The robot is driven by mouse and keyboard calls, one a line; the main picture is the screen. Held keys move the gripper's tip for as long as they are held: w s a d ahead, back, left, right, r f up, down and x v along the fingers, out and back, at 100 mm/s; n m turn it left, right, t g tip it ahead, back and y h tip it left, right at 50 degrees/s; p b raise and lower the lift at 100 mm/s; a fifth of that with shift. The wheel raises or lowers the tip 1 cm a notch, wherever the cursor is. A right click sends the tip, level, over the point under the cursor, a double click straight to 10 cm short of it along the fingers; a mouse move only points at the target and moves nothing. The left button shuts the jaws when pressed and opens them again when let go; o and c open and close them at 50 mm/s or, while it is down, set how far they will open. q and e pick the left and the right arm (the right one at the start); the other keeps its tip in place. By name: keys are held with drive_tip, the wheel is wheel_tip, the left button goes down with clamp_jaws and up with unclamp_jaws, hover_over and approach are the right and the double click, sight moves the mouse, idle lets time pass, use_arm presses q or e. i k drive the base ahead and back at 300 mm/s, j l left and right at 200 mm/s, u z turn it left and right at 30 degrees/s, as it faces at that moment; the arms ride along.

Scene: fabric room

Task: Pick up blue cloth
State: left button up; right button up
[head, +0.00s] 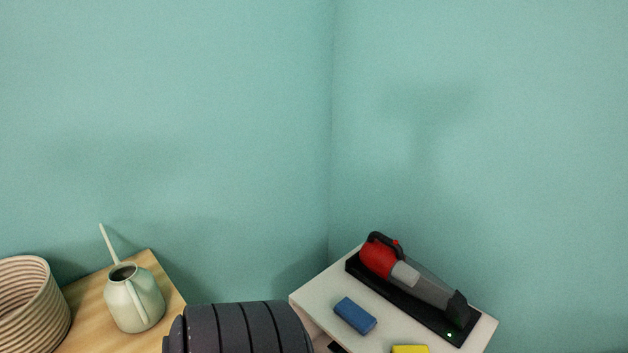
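A small blue rectangular item (355,316) lies on the white tabletop (318,298) at the lower right of the middle. It looks like a thick block with rounded edges; I cannot tell whether it is folded cloth. No other blue thing shows. Neither of my grippers is in view.
A red and grey handheld vacuum (407,275) lies on a black base behind the blue item. A yellow item (410,349) is cut off below. A dark ribbed rounded thing (245,330) stands left. A watering can (134,298) and ribbed basket (32,308) are further left.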

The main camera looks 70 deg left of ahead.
sight(358, 319)
drive_tip(key=u, duration=1.85)
